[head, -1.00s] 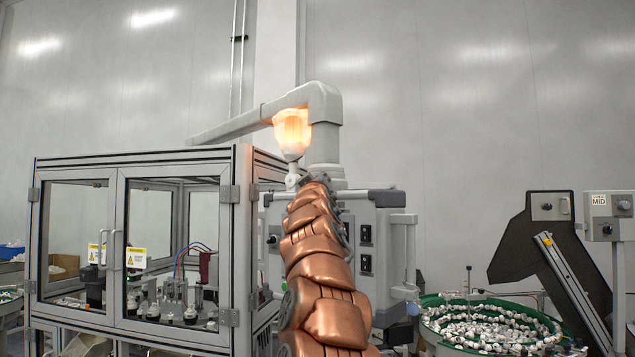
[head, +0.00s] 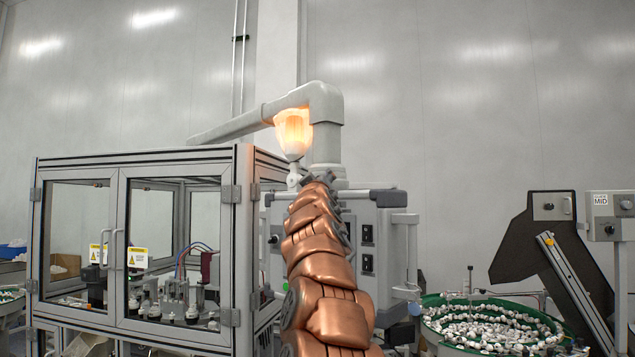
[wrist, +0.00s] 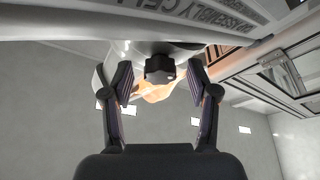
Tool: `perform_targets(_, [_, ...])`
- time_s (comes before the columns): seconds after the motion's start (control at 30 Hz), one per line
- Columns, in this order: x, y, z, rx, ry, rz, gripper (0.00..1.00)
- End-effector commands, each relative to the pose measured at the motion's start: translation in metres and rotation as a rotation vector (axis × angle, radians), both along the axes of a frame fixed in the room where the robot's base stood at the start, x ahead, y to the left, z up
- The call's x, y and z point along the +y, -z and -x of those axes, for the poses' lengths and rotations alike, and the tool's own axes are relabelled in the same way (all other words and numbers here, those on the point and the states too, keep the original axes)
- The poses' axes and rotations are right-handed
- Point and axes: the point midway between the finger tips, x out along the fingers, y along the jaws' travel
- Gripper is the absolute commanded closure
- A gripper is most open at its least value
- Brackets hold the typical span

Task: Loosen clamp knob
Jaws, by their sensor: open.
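A small dark clamp knob (wrist: 160,68) shows in the upper middle of the wrist view, against a pale rounded part. My gripper (wrist: 159,77) is open, with one finger on each side of the knob and visible gaps between. I cannot tell how deep the knob sits between the fingertips. In the head view my gripper (head: 326,180) is at the top of my copper arm, just below the glowing lamp and beside the thick grey pipe (head: 327,145). The knob is not distinguishable there.
A glazed machine enclosure (head: 180,250) stands close on the left. A grey control box (head: 378,225) is right behind my arm. A green bowl (head: 440,330) of white caps and a dark conveyor (head: 530,250) stand at the right.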

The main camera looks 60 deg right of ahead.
Motion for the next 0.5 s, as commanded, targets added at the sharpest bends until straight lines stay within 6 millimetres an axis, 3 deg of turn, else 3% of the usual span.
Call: perform_targets(0.5, [0.026, 0.001, 0.017, 0.002, 0.0, 0.004, 0.41])
